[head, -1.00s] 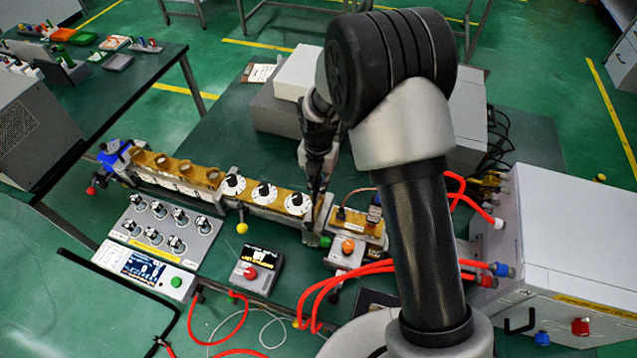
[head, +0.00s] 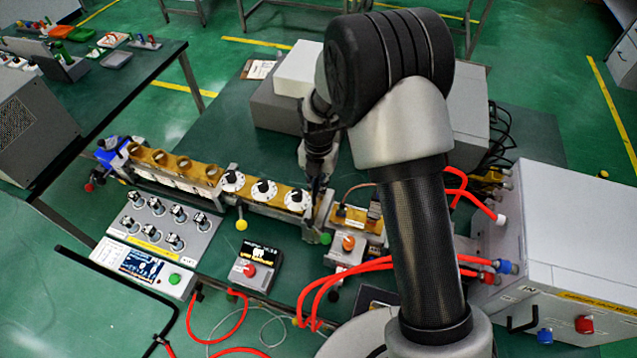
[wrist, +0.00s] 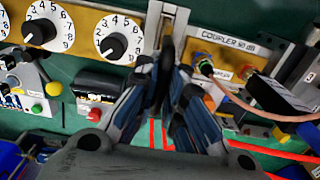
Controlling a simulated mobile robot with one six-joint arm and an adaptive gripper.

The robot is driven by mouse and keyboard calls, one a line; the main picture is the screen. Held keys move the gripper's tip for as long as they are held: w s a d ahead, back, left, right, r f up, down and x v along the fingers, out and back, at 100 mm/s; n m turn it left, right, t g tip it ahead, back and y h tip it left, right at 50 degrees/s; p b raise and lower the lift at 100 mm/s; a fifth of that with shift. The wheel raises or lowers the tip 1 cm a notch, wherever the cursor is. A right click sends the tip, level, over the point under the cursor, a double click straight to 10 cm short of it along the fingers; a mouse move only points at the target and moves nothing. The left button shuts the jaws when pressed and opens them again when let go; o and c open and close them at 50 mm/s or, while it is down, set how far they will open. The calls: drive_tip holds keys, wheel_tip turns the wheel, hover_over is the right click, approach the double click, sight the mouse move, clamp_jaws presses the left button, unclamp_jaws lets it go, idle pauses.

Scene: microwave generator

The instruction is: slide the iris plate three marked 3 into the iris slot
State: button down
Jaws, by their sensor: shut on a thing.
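My gripper (head: 315,188) reaches down over the waveguide line, right at the iris slot (head: 309,219) between the dial section and the coupler. In the wrist view my gripper (wrist: 166,88) is shut on a thin dark piece (wrist: 166,68), seen nearly edge-on between the fingertips. This is taken to be the iris plate; its 3 mark does not show. The slot's pale metal frame (wrist: 178,32) stands just beyond the fingertips. The plate looks upright and roughly in line with the slot. How far it is inside cannot be told, as the fingers hide its lower part.
White dials (head: 296,200) with black knobs sit left of the slot. The coupler (wrist: 215,58), with a pinkish cable (wrist: 245,104), is close on the right. A box with a red button (head: 255,268) and red hoses (head: 350,272) lie in front.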

drive_tip(key=shift+f+b, duration=2.25)
drive_tip(key=shift+f, duration=1)
drive_tip(key=c, duration=1.6)
unclamp_jaws()
wheel_tip(320, 180, up, 12)
drive_tip(key=shift+r, duration=0.1)
drive_tip(key=shift+s, duration=0.1)
